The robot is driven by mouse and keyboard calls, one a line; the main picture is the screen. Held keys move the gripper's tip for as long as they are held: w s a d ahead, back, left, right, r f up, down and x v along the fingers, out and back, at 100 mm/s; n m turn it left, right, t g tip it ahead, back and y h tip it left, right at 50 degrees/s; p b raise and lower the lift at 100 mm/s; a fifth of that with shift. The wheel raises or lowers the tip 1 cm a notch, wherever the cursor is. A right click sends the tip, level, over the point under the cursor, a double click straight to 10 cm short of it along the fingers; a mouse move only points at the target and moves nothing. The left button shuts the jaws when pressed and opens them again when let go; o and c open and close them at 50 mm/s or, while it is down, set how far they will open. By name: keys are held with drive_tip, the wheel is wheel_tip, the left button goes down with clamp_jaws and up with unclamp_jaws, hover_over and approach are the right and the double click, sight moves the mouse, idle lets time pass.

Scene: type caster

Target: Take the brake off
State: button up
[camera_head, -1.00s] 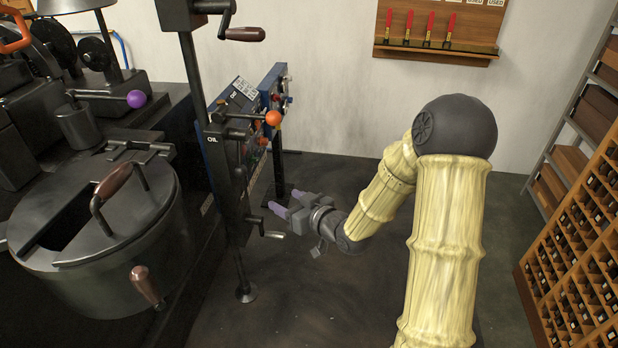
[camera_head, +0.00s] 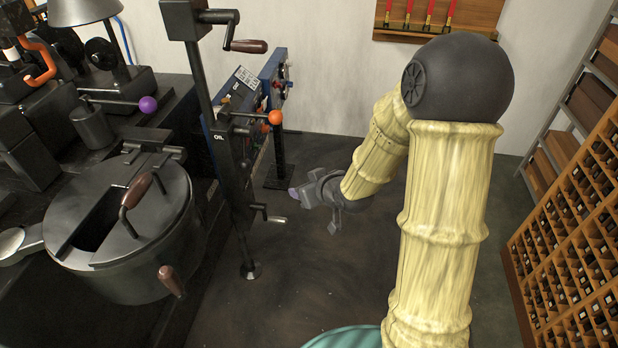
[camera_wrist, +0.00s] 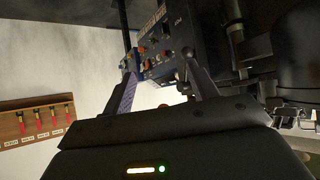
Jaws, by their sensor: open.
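No part is clearly labelled as the brake in these views. A lever with an orange ball knob (camera_head: 275,117) sticks out from the black post marked OIL (camera_head: 217,140). A lever with a purple ball knob (camera_head: 148,104) stands on the machine further left. A small crank (camera_head: 269,214) sits low on the post. My gripper (camera_head: 294,192) is right of the post, below the orange knob and apart from it; its fingertips are small in the head view. In the wrist view my gripper (camera_wrist: 163,86) has its two fingers spread with nothing held between them.
A black pot (camera_head: 130,235) with brown handles stands at left. A blue-edged control panel (camera_head: 272,80) is behind the post. A crank with a brown handle (camera_head: 248,46) is up high. A wooden rack (camera_head: 580,240) stands at right. The floor (camera_head: 320,270) between is clear.

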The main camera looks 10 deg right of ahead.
drive_tip(key=shift+s+d+r, duration=0.1)
drive_tip(key=shift+r, duration=0.05)
drive_tip(key=c, duration=0.3)
drive_tip(key=shift+f, duration=0.25)
drive_tip(key=c, duration=0.4)
drive_tip(key=f+n+b, duration=0.1)
drive_tip(key=w+a+n+b, duration=0.1)
drive_tip(key=shift+w+a+f+n+t+y, duration=0.25)
drive_tip(key=shift+a+f+n+t+y, duration=0.05)
drive_tip(key=shift+f+t, duration=0.1)
clamp_jaws()
drive_tip(key=w+a+f+n+t+y+b, duration=0.1)
drive_tip(key=a+f+n+y+b, duration=0.2)
drive_tip(key=n, duration=0.5)
drive_tip(key=w+a+f+n+t+y+b, duration=0.2)
drive_tip(key=a+n+b, duration=0.3)
drive_tip(key=n, duration=0.4)
drive_tip(key=shift+a+f+t+y+b, duration=0.3)
drive_tip(key=shift+f+y+b, duration=0.1)
drive_tip(key=shift+b, duration=0.1)
drive_tip(key=shift+w, duration=0.1)
